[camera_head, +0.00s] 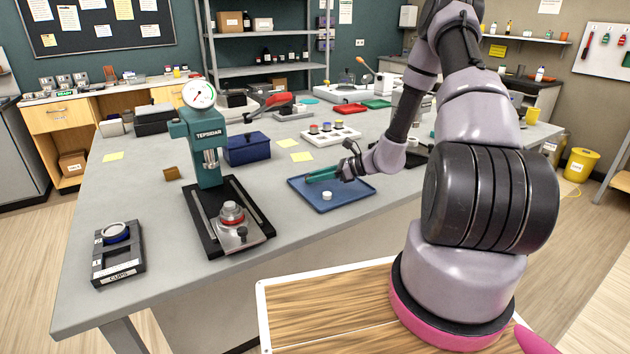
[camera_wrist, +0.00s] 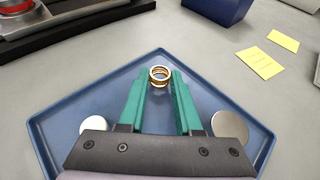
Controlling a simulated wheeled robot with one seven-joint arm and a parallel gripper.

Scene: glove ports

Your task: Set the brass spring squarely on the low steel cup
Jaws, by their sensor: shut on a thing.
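A small brass spring (camera_wrist: 160,74) sits between the tips of my gripper's green fingers in the wrist view, and the fingers are closed on it. My gripper (camera_head: 310,178) is over the blue tray (camera_head: 340,206) in the head view, where the spring cannot be made out. A round steel piece with a red band (camera_head: 232,213) is on the black base of the green press. A ring-shaped steel cup with a blue band (camera_head: 115,232) is in the black rack labelled CUPS at the left. I cannot tell for certain which is the low steel cup.
The green press (camera_head: 208,145) with a dial stands left of the tray. A dark blue box (camera_head: 247,149) is behind. The tray holds a white disc (camera_wrist: 93,127) and a grey disc (camera_wrist: 230,127). Yellow notes (camera_wrist: 260,63) lie behind it. Bare table lies between press and tray.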

